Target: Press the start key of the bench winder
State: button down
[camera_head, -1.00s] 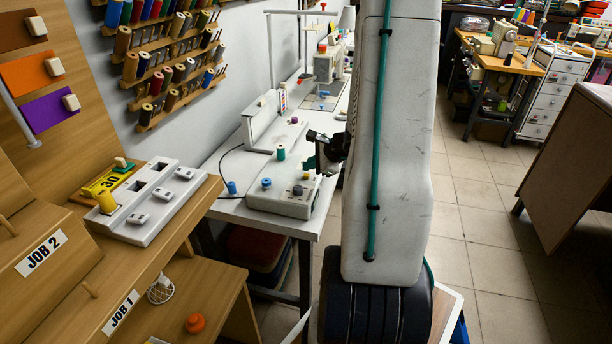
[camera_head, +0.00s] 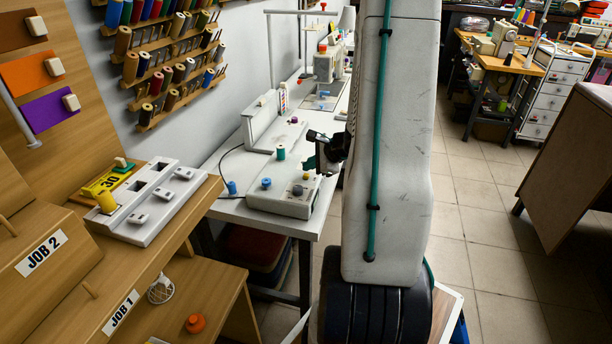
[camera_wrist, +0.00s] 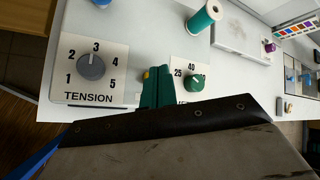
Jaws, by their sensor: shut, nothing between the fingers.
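The bench winder (camera_head: 283,200) is a low white unit on the white table, with a dark dial and a blue knob on top. The wrist view shows its grey tension dial (camera_wrist: 90,66), pointing near 3, and a green knob (camera_wrist: 196,83) on a plate marked 25 and 40. My gripper (camera_wrist: 156,72) is shut and empty between these two plates. It also shows above the winder's right side in the head view (camera_head: 311,164). A small yellow piece (camera_wrist: 146,75) peeks out beside its left finger, mostly hidden. I cannot tell whether they touch, or make out a start key.
A wooden job stand (camera_head: 60,262) with a white tray (camera_head: 150,222) is at the left. Thread racks (camera_head: 165,65) hang on the wall. The tiled floor (camera_head: 480,230) at the right is clear.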

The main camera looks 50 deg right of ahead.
jog(key=shift+f, duration=0.1)
dwell(0.6)
jog(key=shift+f, duration=0.35)
jog(key=shift+f, duration=0.35)
dwell(0.5)
dwell(0.4)
jog(key=shift+r, duration=0.8)
jog(key=shift+r, duration=0.1)
notch_tip(320, 180, up, 5)
jog(key=shift+f, duration=0.1)
dwell(0.8)
